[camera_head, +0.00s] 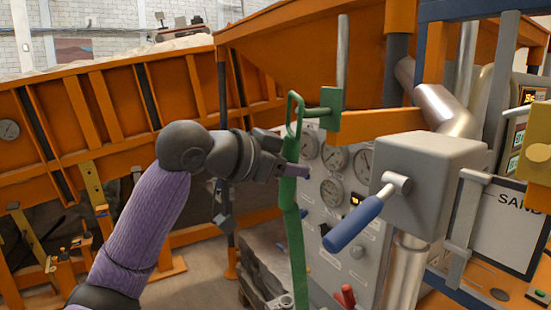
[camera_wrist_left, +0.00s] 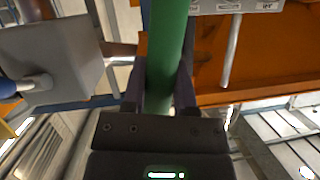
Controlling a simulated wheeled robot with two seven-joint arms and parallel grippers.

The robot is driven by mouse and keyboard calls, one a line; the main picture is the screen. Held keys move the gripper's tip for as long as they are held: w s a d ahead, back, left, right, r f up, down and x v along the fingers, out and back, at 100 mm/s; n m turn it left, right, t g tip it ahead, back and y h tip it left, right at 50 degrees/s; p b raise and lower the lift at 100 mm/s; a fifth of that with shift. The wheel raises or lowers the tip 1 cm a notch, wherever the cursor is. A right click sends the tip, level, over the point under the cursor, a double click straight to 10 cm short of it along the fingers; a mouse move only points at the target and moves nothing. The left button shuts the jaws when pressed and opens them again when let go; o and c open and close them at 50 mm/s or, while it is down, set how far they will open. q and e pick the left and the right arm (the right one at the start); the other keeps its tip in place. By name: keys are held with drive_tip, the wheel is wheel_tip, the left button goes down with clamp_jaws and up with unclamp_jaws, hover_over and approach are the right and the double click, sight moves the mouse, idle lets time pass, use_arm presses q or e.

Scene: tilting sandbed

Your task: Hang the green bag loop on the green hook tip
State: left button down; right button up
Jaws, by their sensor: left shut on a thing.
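The green bag loop (camera_head: 291,115) is a narrow upright loop at the top of a long green strap (camera_head: 295,240). The strap hangs down past the bottom of the head view. The green hook (camera_head: 331,108) is a plate with a short rod pointing left on a grey upright post. The rod's tip is at the loop's right side; I cannot tell whether it passes through. My left gripper (camera_head: 296,170) is shut on the strap below the loop. In the left wrist view the green strap (camera_wrist_left: 168,45) runs between the fingers. My right gripper is not in view.
A grey box (camera_head: 432,180) with a blue-handled lever (camera_head: 352,224) stands right of the strap. A gauge panel (camera_head: 335,190) is behind it. The orange sandbed wall (camera_head: 110,110) fills the back left. A grey upright post (camera_head: 342,55) rises above the hook.

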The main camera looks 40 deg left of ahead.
use_arm(q)
drive_tip(key=shift+w+d+f+p, duration=0.1)
drive_tip(key=shift+w+d+p, duration=0.2)
drive_tip(key=shift+w, duration=0.35)
drive_tip(key=shift+w+d+p, duration=0.25)
drive_tip(key=shift+w, duration=0.4)
drive_tip(key=shift+w+d+f, duration=0.15)
drive_tip(key=shift+w+f, duration=0.3)
drive_tip(key=shift+w, duration=0.05)
drive_tip(key=shift+c, duration=1.6)
unclamp_jaws()
